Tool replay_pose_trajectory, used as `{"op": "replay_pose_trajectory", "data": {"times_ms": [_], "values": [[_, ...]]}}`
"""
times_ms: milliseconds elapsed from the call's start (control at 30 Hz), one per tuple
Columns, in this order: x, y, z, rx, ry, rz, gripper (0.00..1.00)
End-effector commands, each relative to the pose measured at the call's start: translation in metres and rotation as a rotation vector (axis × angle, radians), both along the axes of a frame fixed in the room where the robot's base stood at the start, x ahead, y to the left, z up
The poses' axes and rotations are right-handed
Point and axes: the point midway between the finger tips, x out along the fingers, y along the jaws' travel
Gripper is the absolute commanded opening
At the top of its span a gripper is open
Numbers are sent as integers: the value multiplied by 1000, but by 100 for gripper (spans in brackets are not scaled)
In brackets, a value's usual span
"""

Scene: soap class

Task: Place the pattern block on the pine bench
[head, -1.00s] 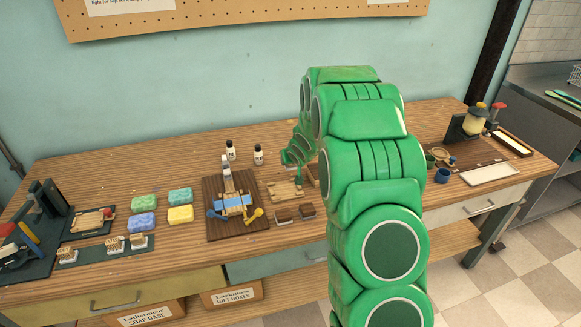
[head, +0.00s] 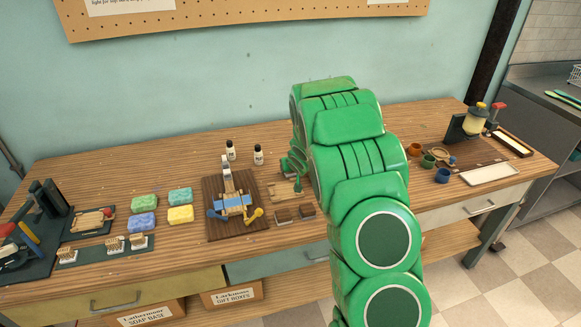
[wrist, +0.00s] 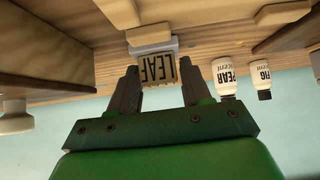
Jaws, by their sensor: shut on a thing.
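The pattern block (wrist: 157,70), a pale block lettered LEAF with a grey edge, is between the two dark fingers of my gripper (wrist: 159,78) in the wrist view. My gripper is shut on it. In the head view my green arm comes down behind its own links, and its end is just above a small pale wooden board (head: 283,190), right of the dark board. The block itself cannot be made out there. The large wooden bench (head: 200,262) runs across the head view; I cannot tell whether it or the small board is the pine bench.
A dark board (head: 222,230) with a blue-and-wood device (head: 234,204) stands left of my gripper. Two small bottles (head: 258,155) stand behind. Coloured soaps (head: 180,214) lie further left; two brown blocks (head: 284,215) lie in front. Cups (head: 443,175) stand right of my arm.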

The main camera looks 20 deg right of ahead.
Motion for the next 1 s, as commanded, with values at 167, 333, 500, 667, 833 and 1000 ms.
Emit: {"op": "replay_pose_trajectory", "data": {"times_ms": [167, 333, 500, 667, 833, 1000], "values": [[0, 0, -3, 0, 1, 0, 18], [0, 0, -3, 0, 1, 0, 71], [0, 0, -3, 0, 1, 0, 73], [0, 0, -2, 0, 0, 0, 73], [-5, 0, 4, 1, 2, -1, 73], [-16, 0, 17, 1, 0, -1, 73]]}}
